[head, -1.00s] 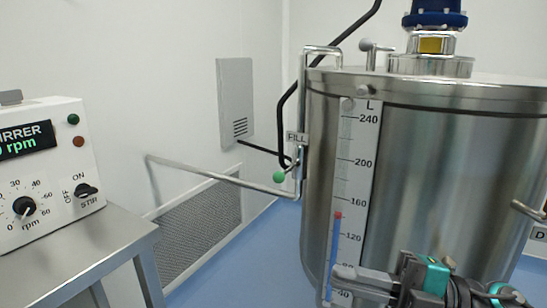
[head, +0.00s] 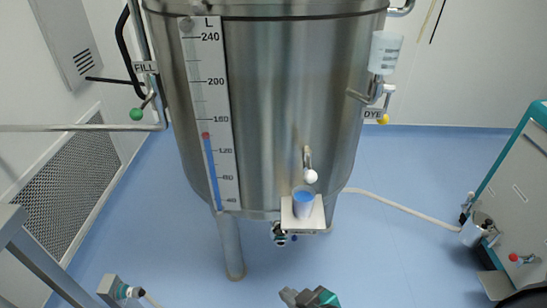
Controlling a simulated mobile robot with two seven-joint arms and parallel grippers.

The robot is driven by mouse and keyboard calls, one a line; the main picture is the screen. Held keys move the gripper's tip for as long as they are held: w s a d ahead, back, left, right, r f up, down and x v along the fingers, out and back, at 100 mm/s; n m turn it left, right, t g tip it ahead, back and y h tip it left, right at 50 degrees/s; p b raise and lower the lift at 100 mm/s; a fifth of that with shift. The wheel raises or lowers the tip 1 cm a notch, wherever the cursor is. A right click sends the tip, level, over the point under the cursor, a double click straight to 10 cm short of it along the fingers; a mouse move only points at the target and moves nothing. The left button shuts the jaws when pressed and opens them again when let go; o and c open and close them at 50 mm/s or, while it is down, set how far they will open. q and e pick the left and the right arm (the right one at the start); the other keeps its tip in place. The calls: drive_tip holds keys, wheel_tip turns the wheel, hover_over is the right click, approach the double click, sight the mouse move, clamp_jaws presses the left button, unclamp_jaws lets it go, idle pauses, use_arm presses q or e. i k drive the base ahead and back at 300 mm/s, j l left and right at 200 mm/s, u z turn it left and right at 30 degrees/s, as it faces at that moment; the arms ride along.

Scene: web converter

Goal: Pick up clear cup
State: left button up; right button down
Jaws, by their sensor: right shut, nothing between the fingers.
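A small clear cup (head: 303,203) with blue in it stands upright on a small white shelf (head: 313,223) at the front of the steel tank. A tap with a white ball knob (head: 311,177) is just above it. My right gripper (head: 308,297) shows at the bottom edge, below the cup and apart from it. It is shut and empty, and partly cut off by the frame. My left gripper is not in view.
The large steel tank (head: 275,100) stands on legs on a clear blue floor. A grey table (head: 45,262) is at lower left, with a small fitting (head: 122,290) beside it. A grey-green machine (head: 520,195) stands at right, a hose (head: 400,207) running to it.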

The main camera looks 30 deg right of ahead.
sight(303, 196)
drive_tip(key=z, duration=1.1)
